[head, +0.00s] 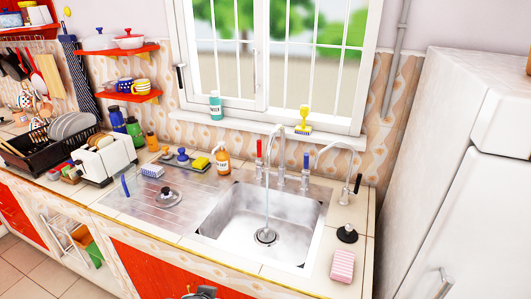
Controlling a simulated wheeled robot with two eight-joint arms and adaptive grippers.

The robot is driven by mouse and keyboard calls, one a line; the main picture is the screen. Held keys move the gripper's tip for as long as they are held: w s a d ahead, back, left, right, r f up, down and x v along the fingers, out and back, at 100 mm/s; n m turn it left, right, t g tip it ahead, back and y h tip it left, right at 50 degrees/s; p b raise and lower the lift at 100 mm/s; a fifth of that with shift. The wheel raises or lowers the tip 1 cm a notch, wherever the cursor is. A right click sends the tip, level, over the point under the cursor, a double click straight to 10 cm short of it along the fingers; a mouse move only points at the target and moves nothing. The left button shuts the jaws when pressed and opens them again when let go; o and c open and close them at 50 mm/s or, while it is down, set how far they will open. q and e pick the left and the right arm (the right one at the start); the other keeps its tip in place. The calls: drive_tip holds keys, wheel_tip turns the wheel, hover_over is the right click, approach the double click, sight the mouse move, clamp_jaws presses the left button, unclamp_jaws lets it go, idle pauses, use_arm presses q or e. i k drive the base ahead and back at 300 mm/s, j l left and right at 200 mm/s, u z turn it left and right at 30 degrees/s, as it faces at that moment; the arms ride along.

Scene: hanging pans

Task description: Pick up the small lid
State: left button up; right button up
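A small round lid (168,197) with a dark knob and a pale, glass-like rim lies flat, knob up, on the metal drainboard left of the sink basin. Nothing touches it from above. A small grey and black part, apparently the tip of my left gripper (201,293), shows at the bottom edge, in front of the counter and well away from the lid. Most of it is cut off, so its opening cannot be told. My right gripper is not in view.
Water runs from the tap into the sink (267,224). A blue-and-white sponge (152,171), blue items and an orange soap bottle (222,160) stand behind the lid. A toaster (105,158) and dish rack are left. A white fridge (470,180) stands right. Drainboard around the lid is mostly clear.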

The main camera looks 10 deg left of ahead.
sight(167, 197)
drive_tip(key=i+j, duration=0.15)
drive_tip(key=j, duration=0.3)
drive_tip(key=i+j+z, duration=0.1)
drive_tip(key=j, duration=0.4)
drive_tip(key=i+j+z, duration=0.1)
drive_tip(key=j, duration=0.4)
